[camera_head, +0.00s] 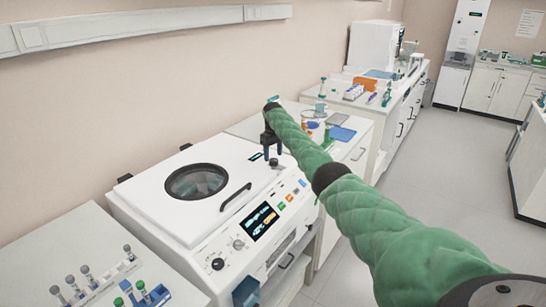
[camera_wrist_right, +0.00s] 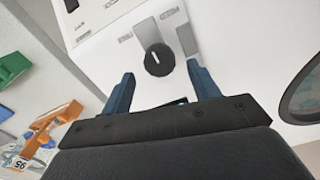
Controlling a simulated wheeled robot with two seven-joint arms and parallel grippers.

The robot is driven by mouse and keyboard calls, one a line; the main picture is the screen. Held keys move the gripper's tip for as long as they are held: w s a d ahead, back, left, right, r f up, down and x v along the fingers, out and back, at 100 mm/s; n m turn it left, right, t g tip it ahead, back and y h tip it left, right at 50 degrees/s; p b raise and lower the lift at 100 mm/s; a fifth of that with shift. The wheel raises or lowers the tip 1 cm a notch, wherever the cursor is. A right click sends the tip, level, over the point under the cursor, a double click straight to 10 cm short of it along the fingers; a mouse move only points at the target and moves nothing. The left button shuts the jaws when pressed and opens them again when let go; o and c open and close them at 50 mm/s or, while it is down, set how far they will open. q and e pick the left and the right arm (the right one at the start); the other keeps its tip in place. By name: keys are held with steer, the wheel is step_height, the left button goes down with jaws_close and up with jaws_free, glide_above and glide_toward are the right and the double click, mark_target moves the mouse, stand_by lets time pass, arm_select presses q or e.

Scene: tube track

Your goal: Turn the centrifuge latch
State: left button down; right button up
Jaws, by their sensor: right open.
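The white centrifuge (camera_head: 150,193) stands on the bench with its round-windowed lid down. Its latch, a round black knob (camera_wrist_right: 158,60) with a white mark, sits on the white top and also shows small in the head view (camera_head: 274,162). My right gripper (camera_wrist_right: 163,84) is open and empty, its blue fingers pointing at the top panel. The knob shows between and beyond the fingertips, with no visible contact. In the head view my right gripper (camera_head: 272,152) is above the lid's right corner. A blue piece at the bottom edge may be my left gripper (camera_head: 246,291); its jaws cannot be made out.
A black lid handle (camera_head: 235,196) and a front panel with a lit screen (camera_head: 259,221) are left of the knob. A blue tube rack (camera_head: 150,297) stands on the left bench. Behind the centrifuge, a bench holds bottles and an orange rack (camera_head: 365,83). The floor at right is clear.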

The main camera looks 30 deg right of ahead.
mark_target(276, 165)
steer(key=shift+f+p, duration=0.3)
steer(key=shift+f, duration=1.1)
arm_select(q)
steer(key=shift+s+a+f, duration=0.45)
steer(key=shift+s+f, duration=0.05)
steer(key=shift+f, duration=0.25)
arm_select(e)
steer(key=c, duration=1)
